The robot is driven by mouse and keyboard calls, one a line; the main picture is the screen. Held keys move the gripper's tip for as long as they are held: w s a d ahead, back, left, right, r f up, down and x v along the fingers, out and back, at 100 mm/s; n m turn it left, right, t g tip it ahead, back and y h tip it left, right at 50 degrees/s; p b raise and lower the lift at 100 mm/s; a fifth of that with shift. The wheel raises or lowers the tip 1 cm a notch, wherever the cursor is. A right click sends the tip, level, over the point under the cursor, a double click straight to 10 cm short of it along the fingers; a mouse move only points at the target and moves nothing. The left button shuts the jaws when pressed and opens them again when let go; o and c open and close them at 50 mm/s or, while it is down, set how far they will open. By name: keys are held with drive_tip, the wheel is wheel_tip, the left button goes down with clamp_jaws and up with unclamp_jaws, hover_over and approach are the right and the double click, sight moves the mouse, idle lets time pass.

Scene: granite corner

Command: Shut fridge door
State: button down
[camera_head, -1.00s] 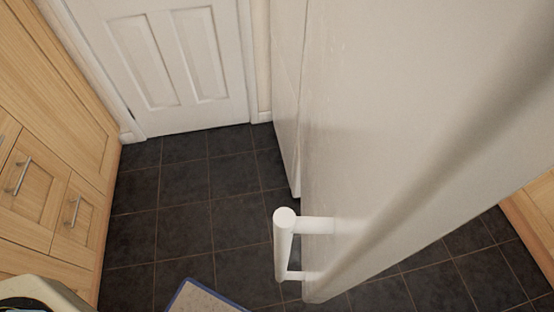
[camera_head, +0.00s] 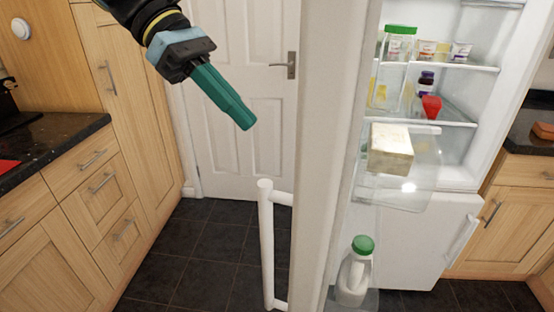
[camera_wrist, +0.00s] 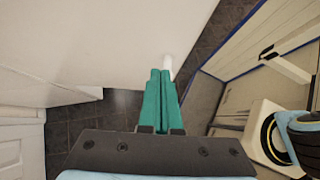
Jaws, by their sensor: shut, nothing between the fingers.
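The white fridge door (camera_head: 313,130) stands open, seen almost edge-on in the head view. Its outer face (camera_wrist: 90,45) fills the upper left of the wrist view. My gripper (camera_head: 246,124) has teal fingers, shut and empty. It is left of the door edge and appears above the handle in the head view. The fridge (camera_head: 458,150) is open at right, with jars and small pots on its shelves.
A butter-like block (camera_head: 391,150) and a green-capped milk bottle (camera_head: 355,272) sit in the door's shelves. A white freezer door (camera_head: 410,235) is below the fridge. Wooden cabinets (camera_head: 75,215) line the left. Dark tiled floor (camera_head: 205,250) is free between them and the door.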

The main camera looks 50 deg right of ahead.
drive_tip(key=p+x, duration=0.1)
drive_tip(key=x, duration=0.8)
drive_tip(key=shift+f, duration=0.25)
drive_tip(key=shift+s, duration=0.1)
drive_tip(key=shift+s+d, duration=0.1)
